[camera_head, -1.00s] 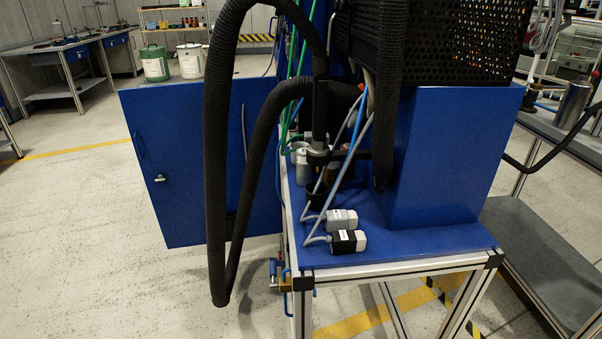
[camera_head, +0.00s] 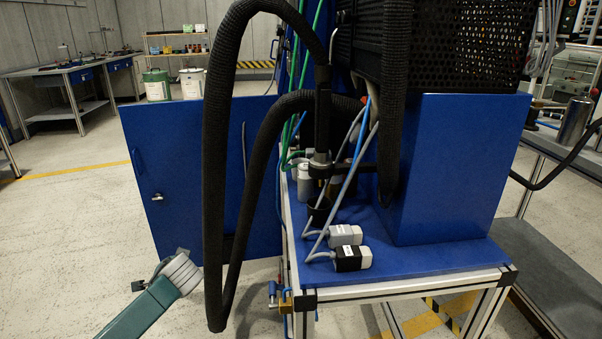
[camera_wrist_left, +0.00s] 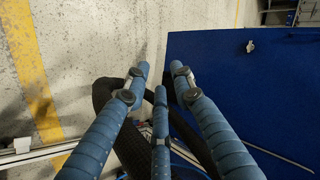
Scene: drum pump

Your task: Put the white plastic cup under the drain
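I cannot make out a white plastic cup with certainty. A pale grey cylindrical vessel (camera_head: 304,183) stands on the blue machine table, partly hidden behind hoses and cables. A brass and blue fitting (camera_head: 285,299) hangs at the table's front left corner; I cannot tell if it is the drain. My left arm reaches in at the lower left of the head view, its gripper fingers not distinguishable there. In the left wrist view my left gripper (camera_wrist_left: 160,78) has its blue fingers spread, with nothing between them. My right gripper is not in view.
Thick black hoses (camera_head: 215,180) hang left of the machine. A blue cabinet door (camera_head: 180,190) stands open behind them and shows in the left wrist view (camera_wrist_left: 250,80). Two connector plugs (camera_head: 350,258) lie on the table front. The floor at left is clear.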

